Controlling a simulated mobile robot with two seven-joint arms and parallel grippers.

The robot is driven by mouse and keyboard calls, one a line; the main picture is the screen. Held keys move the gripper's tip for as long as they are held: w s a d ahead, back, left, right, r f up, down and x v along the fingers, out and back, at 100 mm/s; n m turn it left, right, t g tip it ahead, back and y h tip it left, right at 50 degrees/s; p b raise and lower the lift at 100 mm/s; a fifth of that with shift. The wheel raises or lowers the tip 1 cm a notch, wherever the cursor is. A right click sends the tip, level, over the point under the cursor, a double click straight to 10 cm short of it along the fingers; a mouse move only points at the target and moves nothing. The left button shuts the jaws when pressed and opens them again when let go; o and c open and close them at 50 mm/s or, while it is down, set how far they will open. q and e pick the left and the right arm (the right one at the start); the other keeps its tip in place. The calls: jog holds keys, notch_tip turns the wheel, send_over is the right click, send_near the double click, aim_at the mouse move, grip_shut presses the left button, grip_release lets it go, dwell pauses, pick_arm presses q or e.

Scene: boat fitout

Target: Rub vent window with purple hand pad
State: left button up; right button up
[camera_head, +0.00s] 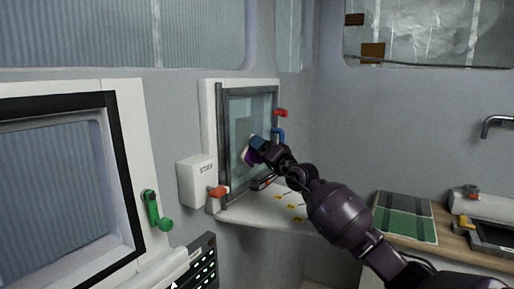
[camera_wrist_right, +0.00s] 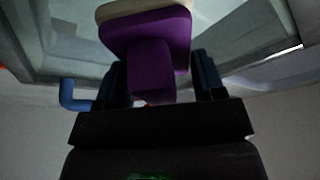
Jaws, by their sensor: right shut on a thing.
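The vent window (camera_head: 238,125) is a dark-framed glass pane in a white surround on the wall, in the middle of the head view. Its glass also fills the top of the right wrist view (camera_wrist_right: 62,47). My right gripper (camera_head: 262,148) is at the pane and shut on the purple hand pad (camera_wrist_right: 148,45). The pad has a purple grip and a pale cream face turned toward the glass. In the head view only a bit of purple and white shows beside the fingers. I cannot tell for sure whether the pad's face touches the glass. My left gripper is not in view.
A red handle (camera_head: 281,113) and a blue handle (camera_head: 278,133) sit at the window's right side. A white box (camera_head: 196,181) is left of it, with an orange handle (camera_head: 219,191) below. A white ledge (camera_head: 255,208) runs underneath. A larger window with a green handle (camera_head: 156,211) is at left.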

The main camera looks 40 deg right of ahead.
jog(key=shift+s+d+r+p, duration=0.1)
jog(key=shift+s+d, duration=0.2)
jog(key=shift+s, duration=0.4)
jog(key=shift+s+d+p, duration=0.1)
jog(key=shift+s+d, duration=0.25)
jog(key=shift+s, duration=0.3)
jog(key=shift+s+d+r+p, duration=0.1)
jog(key=shift+s+d, duration=0.2)
jog(key=shift+s, duration=0.4)
jog(key=shift+f, duration=0.1)
jog(key=shift+s+d, duration=0.3)
jog(key=shift+s, duration=0.4)
jog(key=shift+s+d, duration=0.25)
jog(key=shift+s, duration=0.4)
